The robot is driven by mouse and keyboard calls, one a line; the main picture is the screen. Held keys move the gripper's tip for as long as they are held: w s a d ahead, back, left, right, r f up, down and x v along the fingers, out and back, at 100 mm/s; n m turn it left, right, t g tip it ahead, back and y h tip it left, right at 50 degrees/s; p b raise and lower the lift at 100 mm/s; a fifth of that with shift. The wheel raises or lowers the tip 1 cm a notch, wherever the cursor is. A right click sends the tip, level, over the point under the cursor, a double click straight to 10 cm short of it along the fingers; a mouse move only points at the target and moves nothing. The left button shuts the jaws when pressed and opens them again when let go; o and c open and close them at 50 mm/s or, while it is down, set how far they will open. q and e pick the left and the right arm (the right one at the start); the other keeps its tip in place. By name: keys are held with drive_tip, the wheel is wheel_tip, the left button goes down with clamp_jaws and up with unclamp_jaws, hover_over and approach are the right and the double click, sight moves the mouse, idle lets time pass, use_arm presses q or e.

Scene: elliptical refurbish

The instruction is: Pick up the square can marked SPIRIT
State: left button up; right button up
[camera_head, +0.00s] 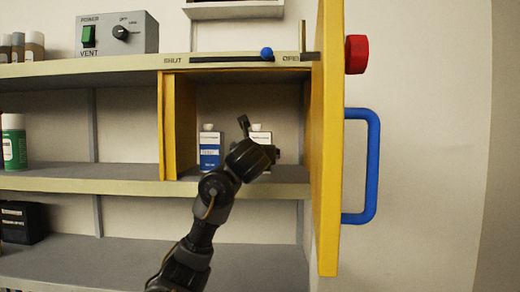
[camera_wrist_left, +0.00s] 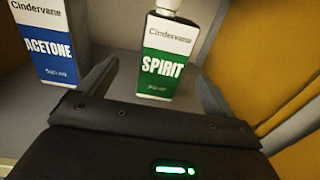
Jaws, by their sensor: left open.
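The SPIRIT can (camera_wrist_left: 168,62), white on top with a green label, stands upright in the left wrist view. In the head view its white top (camera_head: 261,136) shows behind my left gripper (camera_head: 259,141), which hides most of it. My left gripper (camera_wrist_left: 156,82) is open. In the wrist view its two fingers lie left and right of the SPIRIT can, and no contact shows. I cannot tell how deep the can sits between them. My right gripper is not in view.
A blue-labelled ACETONE can (camera_wrist_left: 50,48) stands just left of the SPIRIT can, also in the head view (camera_head: 210,150). Both are in a shelf compartment with a yellow left wall (camera_head: 180,125). An open yellow door (camera_head: 328,150) with a blue handle (camera_head: 373,165) bounds the right.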

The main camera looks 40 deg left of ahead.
use_arm(q)
drive_tip(key=x, duration=0.2)
drive_tip(key=shift+w+f, duration=0.1)
drive_tip(key=shift+w, duration=0.25)
drive_tip(key=shift+w+a+f, duration=0.1)
drive_tip(key=shift+w, duration=0.1)
drive_tip(key=shift+w+a+p, duration=0.1)
drive_tip(key=shift+a+p, duration=0.05)
drive_tip(key=shift+p, duration=0.4)
drive_tip(key=p+x, duration=0.2)
drive_tip(key=x, duration=0.2)
drive_tip(key=shift+w+a, duration=0.1)
drive_tip(key=shift+w, duration=0.1)
drive_tip(key=shift+w+a, duration=0.1)
drive_tip(key=shift+c, duration=0.9)
drive_tip(key=c, duration=1.2)
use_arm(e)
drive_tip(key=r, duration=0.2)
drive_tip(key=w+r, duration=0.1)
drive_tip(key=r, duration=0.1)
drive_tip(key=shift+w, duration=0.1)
